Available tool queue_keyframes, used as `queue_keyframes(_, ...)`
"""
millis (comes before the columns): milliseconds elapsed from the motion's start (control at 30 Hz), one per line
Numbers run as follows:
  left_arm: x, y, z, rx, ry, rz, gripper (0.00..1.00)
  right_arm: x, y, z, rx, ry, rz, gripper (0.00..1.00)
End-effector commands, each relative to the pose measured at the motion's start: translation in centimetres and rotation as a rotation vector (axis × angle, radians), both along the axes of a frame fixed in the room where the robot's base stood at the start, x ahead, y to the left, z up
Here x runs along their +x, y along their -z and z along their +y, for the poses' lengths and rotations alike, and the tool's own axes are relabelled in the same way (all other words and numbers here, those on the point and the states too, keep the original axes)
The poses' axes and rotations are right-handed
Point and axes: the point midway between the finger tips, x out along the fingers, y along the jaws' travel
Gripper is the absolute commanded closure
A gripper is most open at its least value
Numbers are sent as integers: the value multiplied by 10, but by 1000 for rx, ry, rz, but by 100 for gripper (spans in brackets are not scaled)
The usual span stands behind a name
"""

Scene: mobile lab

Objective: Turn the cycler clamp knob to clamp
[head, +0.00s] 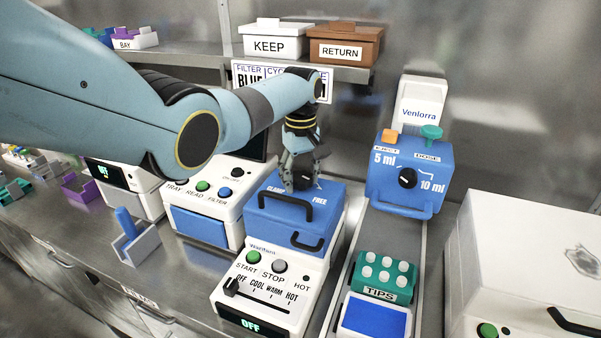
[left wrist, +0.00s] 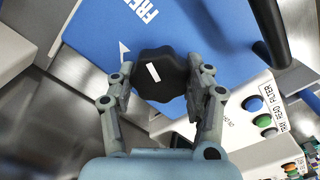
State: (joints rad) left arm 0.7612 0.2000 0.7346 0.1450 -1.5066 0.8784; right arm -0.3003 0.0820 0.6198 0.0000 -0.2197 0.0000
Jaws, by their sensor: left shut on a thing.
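The cycler (head: 262,263) is a white unit with a blue lid (head: 275,220) marked CLAMP on the left and FREE on the right. Its black lobed clamp knob (head: 305,183) sits on the lid's top, mostly behind my fingers in the head view. My left gripper (head: 301,176) reaches down over it. In the left wrist view the knob (left wrist: 158,75) shows a white bar mark, with my gripper's fingers closed against it on both sides. A white triangle and the word FREE lie beyond it on the blue lid. The CLAMP word is partly covered.
A black handle (head: 285,204) stands close beside the knob. A white reader unit (head: 215,200) is to the left, a blue-fronted dispenser (head: 400,185) and a green TIPS rack (head: 383,277) to the right. A shelf with KEEP (head: 272,45) and RETURN (head: 341,50) bins hangs behind.

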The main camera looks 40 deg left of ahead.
Motion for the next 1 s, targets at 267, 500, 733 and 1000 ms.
queue_keyframes(267,1,-2,0,1,261,-2,81,1,-12,0,0,0,-1,100)
queue_keyframes(500,2,-2,0,1,489,-1,81,1,-18,1,1,1,-2,100)
queue_keyframes(733,2,-2,-1,2,707,-2,81,1,-22,3,4,1,-2,100)
queue_keyframes(1000,3,-2,-2,3,963,-2,81,1,-25,3,4,2,-1,100)
